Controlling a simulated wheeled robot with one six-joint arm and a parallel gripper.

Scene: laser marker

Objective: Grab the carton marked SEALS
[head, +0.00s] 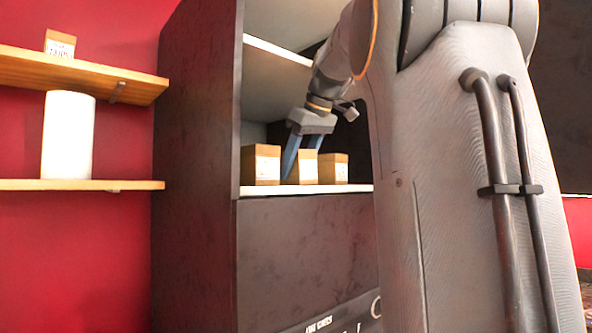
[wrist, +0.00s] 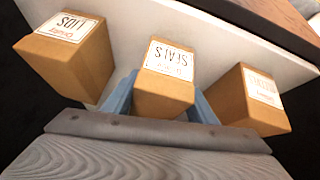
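The carton marked SEALS (wrist: 166,92) is the middle of three brown cartons on a shelf. Its white label is upside down in the wrist view. The carton also shows in the head view (head: 308,170), partly covered by a finger. My gripper (wrist: 166,84) has its two blue fingers spread, one on each side of this carton. The gripper comes down from above in the head view (head: 302,160). A narrow gap seems to show beside the fingers; contact with the carton is hard to judge.
A carton that appears marked LIDS (wrist: 68,54) stands to the left. Another carton (wrist: 250,100), its label unclear, stands to the right. Both are close to my fingers. The white shelf (head: 255,191) sits inside a dark cabinet (head: 195,160). Wall shelves (head: 120,185) are at far left.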

